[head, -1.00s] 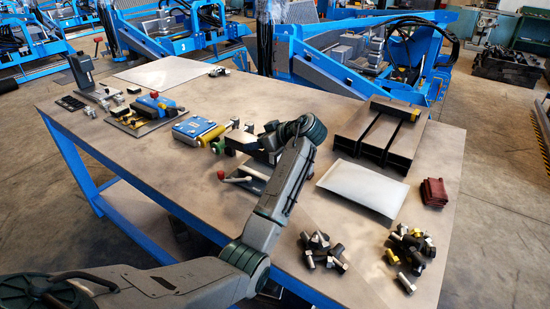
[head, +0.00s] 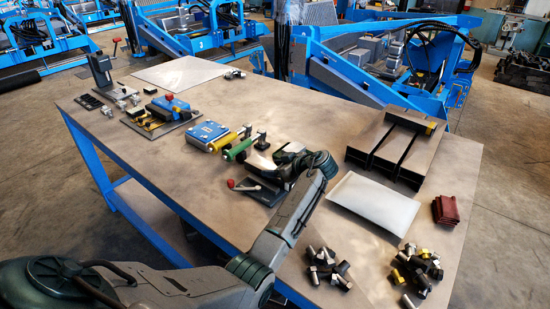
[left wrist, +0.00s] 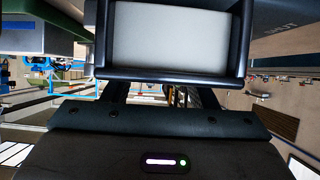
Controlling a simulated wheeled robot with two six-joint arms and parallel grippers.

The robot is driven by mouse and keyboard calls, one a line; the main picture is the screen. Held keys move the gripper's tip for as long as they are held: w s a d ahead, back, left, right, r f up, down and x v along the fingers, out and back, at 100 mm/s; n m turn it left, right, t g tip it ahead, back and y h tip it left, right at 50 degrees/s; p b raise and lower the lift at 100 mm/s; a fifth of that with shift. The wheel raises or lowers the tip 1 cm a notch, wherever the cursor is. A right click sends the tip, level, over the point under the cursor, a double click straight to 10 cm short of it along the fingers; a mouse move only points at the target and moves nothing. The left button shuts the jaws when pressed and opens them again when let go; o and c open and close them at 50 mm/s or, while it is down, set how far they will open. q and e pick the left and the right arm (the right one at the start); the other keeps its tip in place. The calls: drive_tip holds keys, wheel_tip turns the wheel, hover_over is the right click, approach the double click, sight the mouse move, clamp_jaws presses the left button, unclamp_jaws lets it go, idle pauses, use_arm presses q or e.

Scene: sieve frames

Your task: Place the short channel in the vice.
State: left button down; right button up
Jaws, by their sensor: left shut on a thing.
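The vice (head: 264,192) sits on the table's near side, a dark body with a silver bar and a red knob. My left gripper (head: 290,155) is over its far right part, and my wrist hides much of that spot. It is shut on the short channel. In the left wrist view the channel (left wrist: 172,42) fills the top middle, a pale inner face with dark raised edges. In the head view the channel is mostly hidden behind my gripper, and I cannot tell whether it touches the vice. My right gripper is not in view.
Longer dark channels (head: 398,152) lie at the back right. A pale sheet (head: 374,203), a dark red stack (head: 446,210) and loose bolts (head: 328,265) are on the right. Green-handled (head: 238,149) and yellow-handled tools and a blue box (head: 207,135) are left of the vice.

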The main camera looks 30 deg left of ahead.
use_arm(q)
drive_tip(key=shift+f, duration=0.4)
drive_tip(key=c, duration=0.6)
unclamp_jaws()
drive_tip(key=shift+s, duration=0.15)
drive_tip(key=shift+d, duration=0.1)
drive_tip(key=shift+d+r, duration=0.1)
drive_tip(key=shift+d, duration=0.15)
drive_tip(key=p+v, duration=0.2)
drive_tip(key=v, duration=0.9)
drive_tip(key=shift+d+r, duration=0.1)
drive_tip(key=shift+d, duration=0.05)
